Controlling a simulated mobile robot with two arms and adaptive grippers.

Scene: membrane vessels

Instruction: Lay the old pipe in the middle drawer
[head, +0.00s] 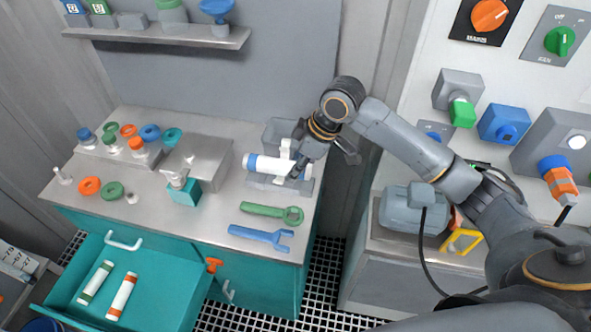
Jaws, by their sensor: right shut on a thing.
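A white pipe with a blue band (263,164) lies across a grey cradle (262,184) at the right end of the workbench. My right gripper (297,166) is at the pipe's right part and appears shut on it; the arm partly hides that end. A white clamp-like part (288,148) stands just behind the pipe. A teal drawer (160,277) is pulled out at the lower left. In it lie two white pipes, one with green bands (95,283) and one with orange bands (122,297). My left gripper is not in view.
A green wrench (272,212) and a blue wrench (260,237) lie in front of the cradle. A teal-based dispenser (180,190) and coloured rings (112,190) stand on the workbench (215,222). A shelf (160,35) hangs above. The drawer's right part is clear.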

